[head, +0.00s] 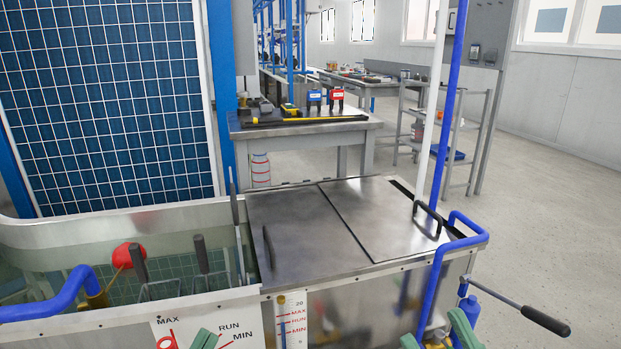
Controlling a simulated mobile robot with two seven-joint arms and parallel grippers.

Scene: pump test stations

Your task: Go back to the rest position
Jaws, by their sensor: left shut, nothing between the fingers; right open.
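My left gripper (204,340) shows as green fingertips at the bottom edge, in front of the tank's front wall and its MAX/RUN/MIN label. It is shut and looks empty. My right gripper (437,336) shows as two green fingertips set apart at the bottom edge, right of the middle. It is open, in front of the tank's right front corner, near the blue pipe. Whether its fingers touch anything there cannot be told. The rest of both grippers and the arms is out of view.
A metal tank (130,325) fills the front, with a red float ball (126,255) inside at left. Flat metal lids (385,225) with handles cover its right part. A black lever (545,321) sticks out at right. A workbench (300,127) stands behind. Floor (545,200) at right is clear.

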